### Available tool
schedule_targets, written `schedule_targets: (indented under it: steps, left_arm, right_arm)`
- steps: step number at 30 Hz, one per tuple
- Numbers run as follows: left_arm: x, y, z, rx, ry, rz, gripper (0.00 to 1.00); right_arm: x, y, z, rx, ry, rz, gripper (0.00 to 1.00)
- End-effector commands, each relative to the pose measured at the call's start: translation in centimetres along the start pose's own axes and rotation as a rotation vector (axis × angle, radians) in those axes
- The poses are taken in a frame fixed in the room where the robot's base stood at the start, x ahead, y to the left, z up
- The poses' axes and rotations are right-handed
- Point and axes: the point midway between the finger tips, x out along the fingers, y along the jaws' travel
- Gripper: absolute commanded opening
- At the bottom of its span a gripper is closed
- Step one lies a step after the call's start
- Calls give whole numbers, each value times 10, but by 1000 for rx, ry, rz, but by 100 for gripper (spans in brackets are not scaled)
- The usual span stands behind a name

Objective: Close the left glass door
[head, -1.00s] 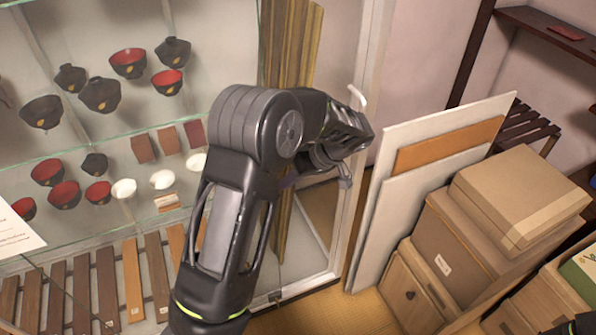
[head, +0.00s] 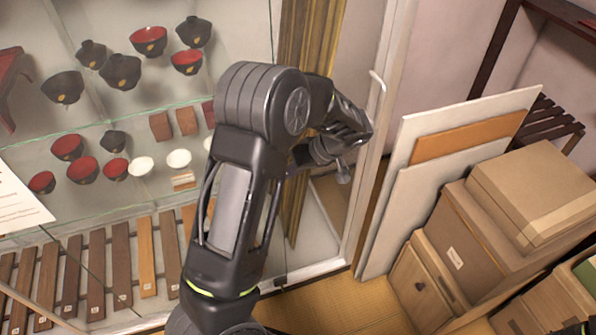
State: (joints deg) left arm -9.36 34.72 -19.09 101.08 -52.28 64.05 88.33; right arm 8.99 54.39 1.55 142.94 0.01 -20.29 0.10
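A glass door with a white frame (head: 358,215) stands in front of the display shelves, and a pale upright handle (head: 378,92) is on its right upright. I cannot tell how far the door stands open. My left arm crosses the middle of the view. My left gripper (head: 343,172) is beside the right upright, below and left of the handle; no hold on the handle shows. Its fingers are small and partly hidden by the wrist, so I cannot tell their opening. My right gripper is not in view.
Bowls (head: 67,87) and small cups stand on the glass shelves. A paper sheet (head: 20,205) is at the left. Pale boards (head: 400,200) lean close to the right of the door frame.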

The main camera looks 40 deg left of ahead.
Motion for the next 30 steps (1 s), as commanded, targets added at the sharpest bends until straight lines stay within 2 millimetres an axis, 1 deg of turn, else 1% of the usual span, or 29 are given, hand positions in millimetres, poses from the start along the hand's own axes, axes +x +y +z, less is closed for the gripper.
schedule_targets:
  steps: [1,5,8,20,24,29,30]
  left_arm:
    - [10,-12,2,-3,-5,-12,0]
    - [27,-41,3,-4,-7,-13,0]
    - [41,-68,4,-7,-8,-11,0]
    - [107,-195,4,-13,-9,-10,0]
    - [131,-240,4,-14,-7,-12,0]
    - [157,-291,4,-15,-6,-13,0]
    - [164,-304,4,-14,-5,-13,0]
  right_arm:
    - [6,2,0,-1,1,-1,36]
    - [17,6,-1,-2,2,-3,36]
    - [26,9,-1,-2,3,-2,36]
    - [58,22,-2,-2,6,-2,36]
    - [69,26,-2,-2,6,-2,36]
    - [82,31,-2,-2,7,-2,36]
    - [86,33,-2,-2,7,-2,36]
